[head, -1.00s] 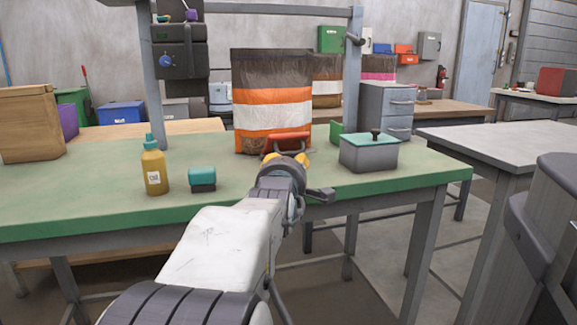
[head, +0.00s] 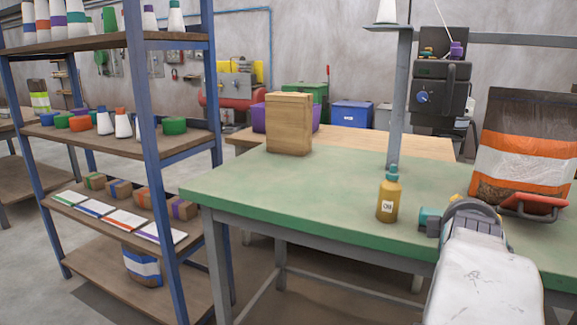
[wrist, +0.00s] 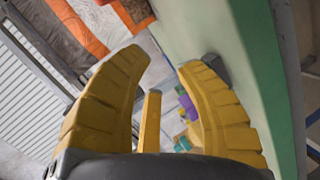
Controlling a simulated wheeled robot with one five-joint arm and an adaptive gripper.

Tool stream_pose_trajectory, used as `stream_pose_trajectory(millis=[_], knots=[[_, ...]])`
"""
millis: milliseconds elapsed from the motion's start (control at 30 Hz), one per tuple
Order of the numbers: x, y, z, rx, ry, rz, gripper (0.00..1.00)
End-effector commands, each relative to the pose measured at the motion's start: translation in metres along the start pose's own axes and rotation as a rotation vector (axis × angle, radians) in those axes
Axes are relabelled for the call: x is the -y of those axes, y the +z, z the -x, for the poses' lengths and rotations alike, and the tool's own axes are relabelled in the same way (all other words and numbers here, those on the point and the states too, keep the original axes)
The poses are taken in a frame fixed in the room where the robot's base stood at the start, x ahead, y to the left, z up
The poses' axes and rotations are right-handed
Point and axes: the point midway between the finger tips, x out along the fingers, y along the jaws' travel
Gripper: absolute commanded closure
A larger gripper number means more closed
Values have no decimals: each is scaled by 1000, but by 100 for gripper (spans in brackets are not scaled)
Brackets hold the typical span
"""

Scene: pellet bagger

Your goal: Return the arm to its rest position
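My arm (head: 482,285) reaches up from the lower right of the head view over the front edge of the green-topped table (head: 300,200). Its dark wrist end lies beside a small teal-and-dark object (head: 430,219), which it partly hides. The fingers are hidden in the head view. In the wrist view, my gripper (wrist: 165,63) shows its yellow fingers spread apart, with nothing held between them.
An amber bottle (head: 388,199) stands just left of my gripper. A large striped bag (head: 522,140) with a red handle-like piece (head: 535,205) is at right. A wooden box (head: 289,124) stands on the table's far left. A blue-framed shelf (head: 175,200) stands at left.

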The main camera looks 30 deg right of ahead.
Motion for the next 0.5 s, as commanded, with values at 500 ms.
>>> stream_pose_trajectory(millis=[500], knots=[[21, -155, 145, -147, -550, -303, 69]])
